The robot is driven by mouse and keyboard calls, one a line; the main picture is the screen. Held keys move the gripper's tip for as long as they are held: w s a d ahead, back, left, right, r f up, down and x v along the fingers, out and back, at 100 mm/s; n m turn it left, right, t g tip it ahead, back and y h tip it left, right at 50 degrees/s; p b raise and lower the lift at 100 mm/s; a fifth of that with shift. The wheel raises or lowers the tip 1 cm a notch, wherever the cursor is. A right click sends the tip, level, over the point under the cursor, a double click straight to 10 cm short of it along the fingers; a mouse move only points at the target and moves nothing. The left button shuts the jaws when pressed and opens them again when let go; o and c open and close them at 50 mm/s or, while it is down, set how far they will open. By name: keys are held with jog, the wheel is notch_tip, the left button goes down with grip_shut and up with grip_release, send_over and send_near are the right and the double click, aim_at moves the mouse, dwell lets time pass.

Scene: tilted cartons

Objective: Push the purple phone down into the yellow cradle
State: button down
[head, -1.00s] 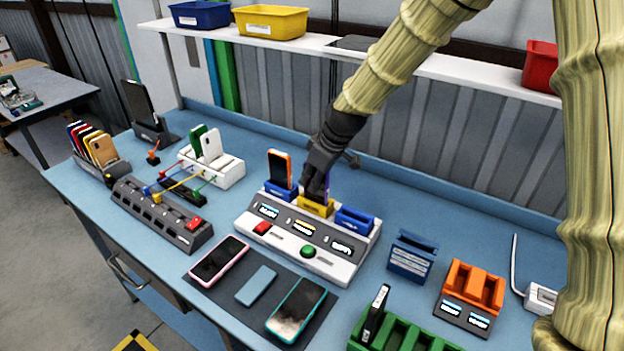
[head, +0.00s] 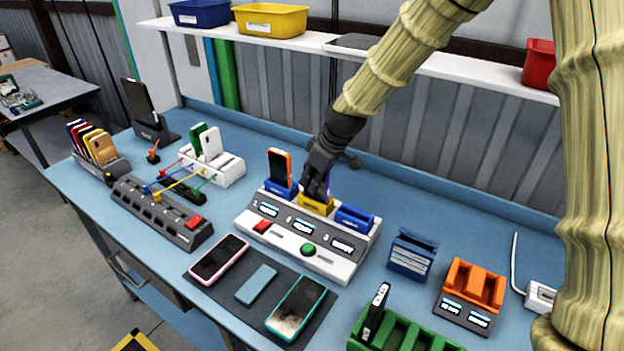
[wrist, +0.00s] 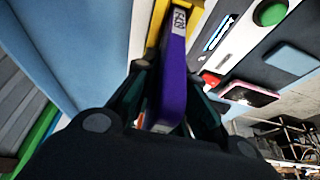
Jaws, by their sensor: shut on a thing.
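The purple phone (wrist: 174,85) stands in my gripper (wrist: 168,95), its far end at the yellow cradle (wrist: 155,22) in the wrist view. In the head view the yellow cradle (head: 317,207) is the middle one on the white charging station (head: 290,243). My gripper (head: 317,186) is right above it, shut on the phone. Only a thin purple strip of the phone (head: 328,181) shows there. The phone's lower end appears to sit inside the cradle, but its depth is hidden. The middle display (head: 304,228) is lit pale blue-white, like its neighbours.
A blue cradle with an orange phone (head: 280,167) stands just left of my gripper, and an empty blue cradle (head: 355,217) just right. Several phones lie on a dark mat (head: 228,296) in front. A shelf (head: 330,42) with bins runs behind my arm.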

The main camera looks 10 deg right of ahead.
dwell(0.3)
jog(key=c, duration=1.4)
grip_release()
jog(key=shift+o, duration=0.5)
jog(key=o, duration=0.3)
jog(key=shift+r, duration=0.1)
jog(key=shift+r+p, duration=2.55)
jog(key=shift+r, duration=0.85)
